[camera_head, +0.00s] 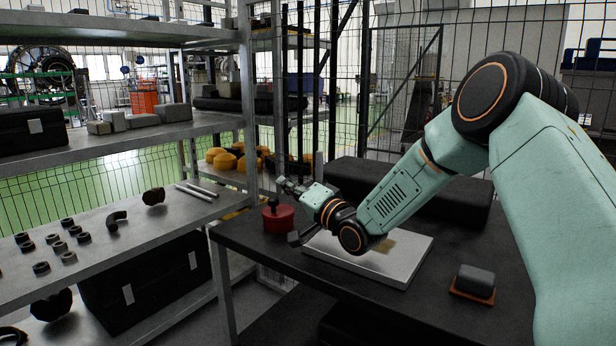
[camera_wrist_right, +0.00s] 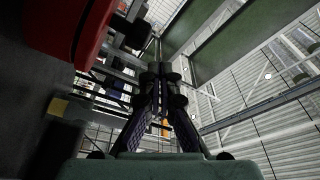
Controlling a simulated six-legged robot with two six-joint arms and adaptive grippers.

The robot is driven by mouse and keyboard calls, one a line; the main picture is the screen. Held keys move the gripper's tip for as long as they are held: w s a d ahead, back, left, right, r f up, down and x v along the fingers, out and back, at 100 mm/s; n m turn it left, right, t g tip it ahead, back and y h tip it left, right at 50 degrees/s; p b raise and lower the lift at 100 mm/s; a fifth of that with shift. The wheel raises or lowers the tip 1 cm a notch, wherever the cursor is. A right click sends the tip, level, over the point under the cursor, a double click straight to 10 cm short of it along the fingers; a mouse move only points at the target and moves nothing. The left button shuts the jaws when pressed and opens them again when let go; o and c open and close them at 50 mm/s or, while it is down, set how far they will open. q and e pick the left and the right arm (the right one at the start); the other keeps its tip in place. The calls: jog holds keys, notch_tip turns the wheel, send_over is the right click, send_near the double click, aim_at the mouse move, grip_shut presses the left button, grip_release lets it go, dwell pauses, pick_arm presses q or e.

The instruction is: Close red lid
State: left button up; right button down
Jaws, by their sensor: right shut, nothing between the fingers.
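A small red round container (camera_head: 279,221) with a dark knob on top stands at the left edge of the dark table. Whether its lid sits flush or is raised is too small to tell. My right gripper (camera_head: 282,182) is above and just behind the container, pointing left, its fingers shut and empty. In the right wrist view a large red surface (camera_wrist_right: 62,28) fills the upper left corner, beside the closed fingers (camera_wrist_right: 160,72) and apart from them. My left gripper is not in view.
A pale flat board (camera_head: 400,262) lies on the dark table (camera_head: 262,258) beneath my right forearm. A small dark block on an orange-brown base (camera_head: 473,283) is at the right. A long dark case (camera_head: 455,200) lies behind. A metal shelf (camera_head: 130,222) with several small parts stands left.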

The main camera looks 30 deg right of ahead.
jog(key=shift+s+a+f, duration=0.1)
jog(key=shift+a+f, duration=0.4)
jog(key=shift+a, duration=0.15)
jog(key=shift+s+a+f, duration=0.1)
jog(key=shift+s, duration=0.05)
jog(key=shift+s+a, duration=0.1)
jog(key=shift+a+f, duration=0.1)
jog(key=shift+f, duration=0.05)
